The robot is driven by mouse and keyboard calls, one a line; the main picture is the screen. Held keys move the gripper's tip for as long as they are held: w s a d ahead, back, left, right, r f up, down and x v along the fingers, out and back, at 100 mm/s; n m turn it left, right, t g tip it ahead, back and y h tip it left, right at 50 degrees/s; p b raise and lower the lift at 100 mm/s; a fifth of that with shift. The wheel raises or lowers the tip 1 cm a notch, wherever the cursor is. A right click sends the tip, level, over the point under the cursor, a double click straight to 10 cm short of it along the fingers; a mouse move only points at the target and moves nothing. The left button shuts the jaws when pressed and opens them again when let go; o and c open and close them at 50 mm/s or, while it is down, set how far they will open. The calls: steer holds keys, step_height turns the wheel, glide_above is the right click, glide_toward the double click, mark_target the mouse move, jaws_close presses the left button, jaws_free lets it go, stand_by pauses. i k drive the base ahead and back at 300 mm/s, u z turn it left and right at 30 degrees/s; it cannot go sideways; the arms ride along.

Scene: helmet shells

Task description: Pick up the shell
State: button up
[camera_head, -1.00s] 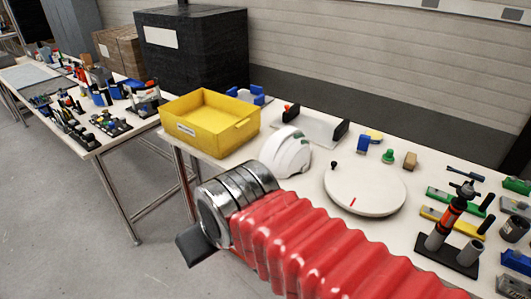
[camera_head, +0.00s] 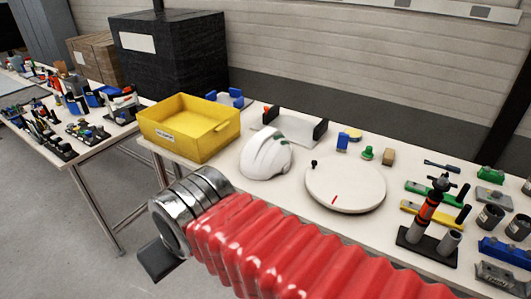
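The white helmet shell (camera_head: 266,154) sits on the white table, between the yellow bin and the round white disc. My arm, in a red ribbed sleeve with metal rings, reaches across the foreground from the lower right. At its far end a dark part of my gripper (camera_head: 158,260) shows at the lower left, beyond the table's front edge. The fingertips are not clear, so I cannot tell whether it is open or shut. The arm's end is in front of and to the left of the shell, apart from it in the picture.
A yellow bin (camera_head: 190,128) stands left of the shell. A round white disc (camera_head: 345,185) with a red mark lies to the right. A black-ended holder (camera_head: 290,127) stands behind. Tools and an upright red-and-black tool (camera_head: 430,208) crowd the right side.

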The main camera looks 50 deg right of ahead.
mark_target(267, 154)
steer(key=z, duration=0.05)
steer(key=i, duration=1)
steer(key=u, duration=0.05)
